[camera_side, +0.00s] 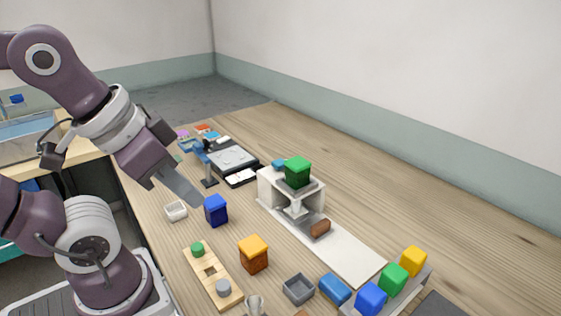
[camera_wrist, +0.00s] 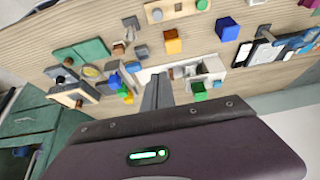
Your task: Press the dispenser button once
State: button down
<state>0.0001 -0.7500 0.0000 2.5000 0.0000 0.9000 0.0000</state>
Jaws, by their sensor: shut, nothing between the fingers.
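A white dispenser-like stand (camera_side: 265,190) with a green block (camera_side: 298,172) on top stands mid-table on a long white base (camera_side: 345,250). A brown piece (camera_side: 320,228) lies on the base beside it. The stand also shows in the wrist view (camera_wrist: 214,67), with the green block (camera_wrist: 200,92). I cannot tell which part is the dispenser button. My gripper (camera_side: 197,204) is shut and empty, with its tips left of the stand, near the dark blue box (camera_side: 215,210). In the wrist view, the closed fingers (camera_wrist: 157,88) point toward the table.
A wooden board (camera_side: 212,275) with a green and a grey knob, an orange box (camera_side: 253,254) and a grey bin (camera_side: 298,289) stand in front. Yellow, green and blue cubes (camera_side: 394,279) sit in a rack at front right. Wood is clear beyond the stand.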

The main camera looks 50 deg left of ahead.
dwell(0.8)
jog(key=n+t+y, duration=0.2)
jog(key=n+t, duration=0.1)
jog(key=n, duration=0.8)
send_over(277, 163)
notch_tip(277, 163, down, 4)
jog(key=shift+f, duration=0.15)
jog(key=shift+f, duration=4.45)
jog(key=shift+f, duration=0.4)
